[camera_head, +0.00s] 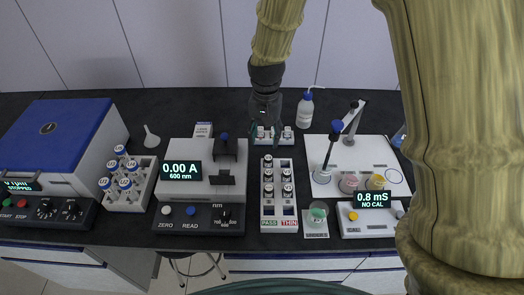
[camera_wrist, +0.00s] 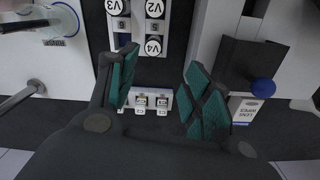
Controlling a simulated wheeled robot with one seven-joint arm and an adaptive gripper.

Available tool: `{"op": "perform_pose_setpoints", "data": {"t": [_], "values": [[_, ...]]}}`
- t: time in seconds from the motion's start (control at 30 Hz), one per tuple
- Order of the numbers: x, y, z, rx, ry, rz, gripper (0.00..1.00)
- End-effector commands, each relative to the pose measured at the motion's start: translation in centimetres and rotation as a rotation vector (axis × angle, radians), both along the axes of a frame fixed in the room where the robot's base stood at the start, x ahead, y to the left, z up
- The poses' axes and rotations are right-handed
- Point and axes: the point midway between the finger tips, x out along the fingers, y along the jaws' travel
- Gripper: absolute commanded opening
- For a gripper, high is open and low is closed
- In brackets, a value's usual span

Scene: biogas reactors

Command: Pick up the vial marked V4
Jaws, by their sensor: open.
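The vial marked V4 (camera_wrist: 154,47) has a white round cap with its label facing up. It stands in the white rack (camera_wrist: 137,42) in the wrist view. In the head view it appears as the back-left vial (camera_head: 268,160) of the rack (camera_head: 280,211); its label is too small to read there. V2 (camera_wrist: 154,8) and V3 (camera_wrist: 116,7) stand in the row beyond it. My gripper (camera_wrist: 162,76) is open and empty, with teal pads apart. V4 shows beyond the gap between them. In the head view my gripper (camera_head: 266,128) hangs behind the rack.
The photometer (camera_head: 200,185) stands left of the rack. The conductivity meter (camera_head: 372,220) and white stirrer plate (camera_head: 365,160) are to the right. A wash bottle (camera_head: 305,110) stands behind.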

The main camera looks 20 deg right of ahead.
Motion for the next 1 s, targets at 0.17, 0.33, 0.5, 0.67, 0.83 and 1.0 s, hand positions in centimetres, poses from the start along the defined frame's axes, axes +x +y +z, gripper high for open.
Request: {"op": "perform_pose_setpoints", "data": {"t": [0.17,0.33,0.5,0.67,0.83,1.0], "values": [[-1.3,-0.3,-1.3,0.0,-0.007,-0.003,0.5],[-0.7,-0.3,-3.5,0.0,-0.004,-0.003,0.5],[0.8,-0.1,-5.4,0.0,0.011,-0.001,0.5],[1.3,-0.1,-6.2,0.0,0.016,0.0,0.5],[1.1,-0.4,-7.0,0.0,0.015,-0.001,0.5],[1.4,-0.6,-8.6,0.0,0.016,0.001,0.5]]}}
